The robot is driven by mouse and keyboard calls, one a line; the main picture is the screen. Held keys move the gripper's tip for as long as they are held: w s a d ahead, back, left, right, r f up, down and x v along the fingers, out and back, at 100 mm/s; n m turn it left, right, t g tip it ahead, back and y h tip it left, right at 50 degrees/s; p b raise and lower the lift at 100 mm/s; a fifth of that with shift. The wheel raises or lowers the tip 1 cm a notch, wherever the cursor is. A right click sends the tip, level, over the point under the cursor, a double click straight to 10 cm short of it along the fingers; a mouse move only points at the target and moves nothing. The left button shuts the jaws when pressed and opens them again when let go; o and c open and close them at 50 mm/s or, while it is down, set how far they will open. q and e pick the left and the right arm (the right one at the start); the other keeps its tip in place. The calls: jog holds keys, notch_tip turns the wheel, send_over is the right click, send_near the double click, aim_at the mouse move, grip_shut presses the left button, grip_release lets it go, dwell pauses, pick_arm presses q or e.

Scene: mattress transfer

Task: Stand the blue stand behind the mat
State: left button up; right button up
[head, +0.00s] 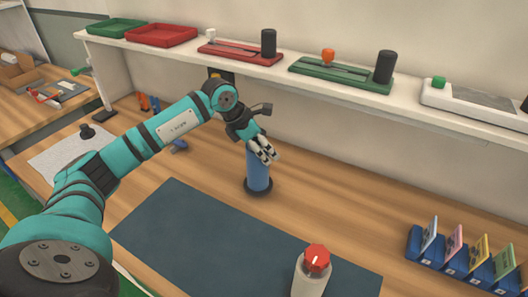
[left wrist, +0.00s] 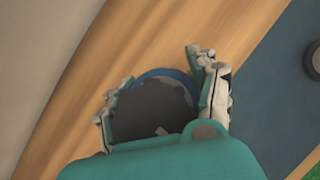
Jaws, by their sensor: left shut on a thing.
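The blue stand (head: 258,172) is an upright blue cylinder on a dark round base. In the head view it is on or just above the wooden tabletop, behind the far edge of the dark blue mat (head: 215,245). My left gripper (head: 263,152) is at its top, fingers pointing down and shut on it. In the left wrist view the stand's dark round top with a blue rim (left wrist: 165,75) lies between the two fingers (left wrist: 163,100). The mat also shows in the left wrist view (left wrist: 270,90). My right gripper is not in view.
A white bottle with a red cap (head: 316,258) stands on the near right part of the mat. A blue rack with colored cards (head: 458,262) is at the right. A shelf (head: 250,67) with trays and fixtures runs along the back. Bare wood surrounds the stand.

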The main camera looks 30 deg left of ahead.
pick_arm(q)
notch_tip(320, 180, down, 2)
jog(key=shift+f+p, duration=0.1)
jog(key=shift+p, duration=0.2)
jog(key=o, duration=1.3)
jog(key=shift+f, duration=0.2)
jog(key=o, duration=0.5)
jog(key=shift+r, duration=0.15)
jog(key=b+v, duration=0.2)
jog(key=v, duration=1)
jog(key=shift+s+b, duration=0.1)
jog(key=shift+b, duration=0.2)
